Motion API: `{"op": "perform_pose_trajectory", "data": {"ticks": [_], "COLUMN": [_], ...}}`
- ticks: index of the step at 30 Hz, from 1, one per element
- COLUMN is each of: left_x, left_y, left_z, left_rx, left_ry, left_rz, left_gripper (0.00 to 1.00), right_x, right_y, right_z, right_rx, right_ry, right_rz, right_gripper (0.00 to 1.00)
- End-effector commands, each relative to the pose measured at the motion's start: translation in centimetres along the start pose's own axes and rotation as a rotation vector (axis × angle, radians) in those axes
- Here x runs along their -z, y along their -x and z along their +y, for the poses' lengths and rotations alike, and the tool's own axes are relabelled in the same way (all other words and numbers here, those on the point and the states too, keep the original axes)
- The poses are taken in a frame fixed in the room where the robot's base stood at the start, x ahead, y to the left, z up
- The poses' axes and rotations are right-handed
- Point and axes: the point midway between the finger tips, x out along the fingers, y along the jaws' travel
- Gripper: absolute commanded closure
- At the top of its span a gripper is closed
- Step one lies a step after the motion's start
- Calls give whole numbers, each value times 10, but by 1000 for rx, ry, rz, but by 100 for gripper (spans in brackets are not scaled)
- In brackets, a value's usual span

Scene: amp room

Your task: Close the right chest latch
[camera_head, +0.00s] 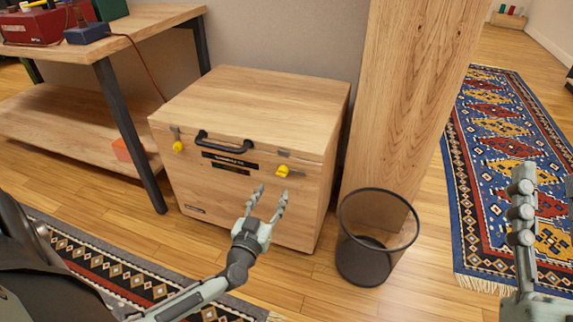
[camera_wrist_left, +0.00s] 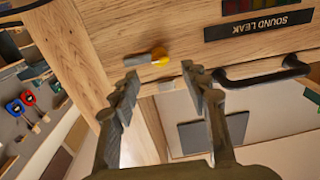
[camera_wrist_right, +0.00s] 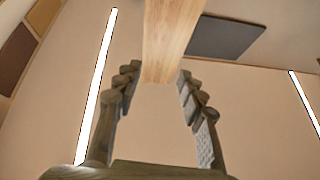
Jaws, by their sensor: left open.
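The wooden chest (camera_head: 245,100) stands with its lid down. Its right latch (camera_head: 283,171) has a yellow tip and a metal arm lying sideways on the front, apart from the small metal catch plate (camera_head: 283,153) above it. My left gripper (camera_head: 269,190) is open and empty in front of the chest, just below the right latch. In the left wrist view the yellow-tipped latch (camera_wrist_left: 159,57) shows beyond the gap between the open fingertips (camera_wrist_left: 160,76); contact is not visible. My right gripper (camera_head: 522,178) is raised at the right, away from the chest; the right wrist view shows its fingers (camera_wrist_right: 157,72) apart and empty.
The chest's left latch (camera_head: 178,146) and black handle (camera_head: 225,144) are on its front. A black mesh bin (camera_head: 368,262) stands right of the chest, before a wooden column (camera_head: 405,90). A wooden workbench (camera_head: 100,48) is at the left. Rugs lie on the floor.

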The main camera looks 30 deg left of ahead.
Motion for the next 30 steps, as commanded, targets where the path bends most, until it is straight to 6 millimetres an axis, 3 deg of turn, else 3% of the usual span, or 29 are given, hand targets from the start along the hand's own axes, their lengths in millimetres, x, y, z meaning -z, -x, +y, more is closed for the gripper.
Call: {"op": "perform_pose_trajectory", "data": {"ticks": [5,12,18,28,30], "left_x": [-1,-1,-1,0,0], "left_y": [-13,-52,-73,-78,-78], "left_z": [0,0,1,0,0], "left_rx": [0,0,-1,-1,-1], "left_ry": [-1,1,0,0,0], "left_rz": [2,3,1,0,0], "left_gripper": [54,54,54,54,61], "right_x": [4,22,36,40,40], "right_y": [1,4,7,8,8], "right_z": [1,4,5,5,5], "right_rx": [-1,-3,-4,-4,-4], "right_ry": [2,10,14,16,16], "right_rz": [36,165,252,273,273], "right_gripper": [60,60,60,60,60]}}
